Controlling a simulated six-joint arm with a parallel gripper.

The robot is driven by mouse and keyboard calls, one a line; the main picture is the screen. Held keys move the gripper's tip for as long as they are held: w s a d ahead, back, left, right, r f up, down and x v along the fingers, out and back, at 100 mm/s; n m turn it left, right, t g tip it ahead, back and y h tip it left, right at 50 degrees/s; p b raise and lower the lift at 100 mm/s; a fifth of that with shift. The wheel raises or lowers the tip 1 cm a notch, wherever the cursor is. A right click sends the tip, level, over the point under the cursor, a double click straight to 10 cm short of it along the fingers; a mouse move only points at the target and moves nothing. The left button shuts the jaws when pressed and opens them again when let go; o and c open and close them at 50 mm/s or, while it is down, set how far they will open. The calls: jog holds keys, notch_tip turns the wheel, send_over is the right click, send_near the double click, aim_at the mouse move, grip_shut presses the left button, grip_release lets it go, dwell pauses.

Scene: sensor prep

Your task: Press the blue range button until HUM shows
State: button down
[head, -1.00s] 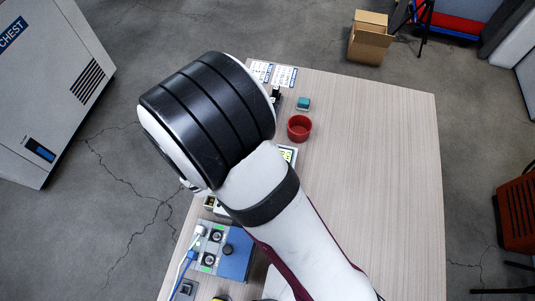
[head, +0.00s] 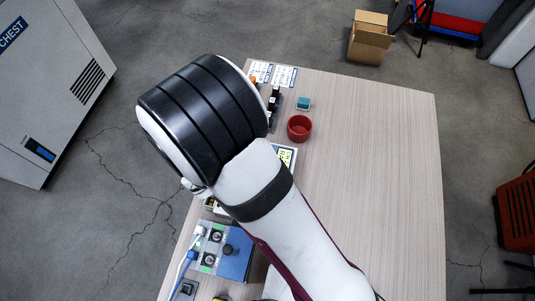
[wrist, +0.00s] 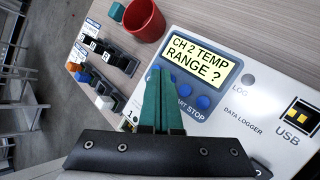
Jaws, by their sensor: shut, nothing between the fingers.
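The data logger (wrist: 235,75) fills the right of the wrist view, its display (wrist: 200,60) reading "CH 2 TEMP RANGE ?". Two blue buttons (wrist: 187,98) (wrist: 203,102) show below the display, by the lettering "START STOP". A bit of blue (wrist: 155,69) shows at my fingertips; the fingers cover that part of the panel, including any label for the range button. My gripper (wrist: 160,76) is shut and empty, its green fingers over the panel left of the visible buttons. I cannot tell whether the tips touch a button. In the head view my arm hides most of the logger (head: 288,155).
A red cup (head: 299,128) and a teal block (head: 304,103) stand beyond the logger. A rack of connectors (wrist: 100,85) lies left of it in the wrist view. A blue box with knobs (head: 235,257) sits at the near left. The table's right side is clear.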

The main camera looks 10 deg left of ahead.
jog(key=shift+f, duration=0.35)
dwell(0.5)
dwell(0.3)
jog(key=shift+r, duration=0.8)
jog(key=shift+r, duration=0.1)
jog(key=shift+r, duration=2.4)
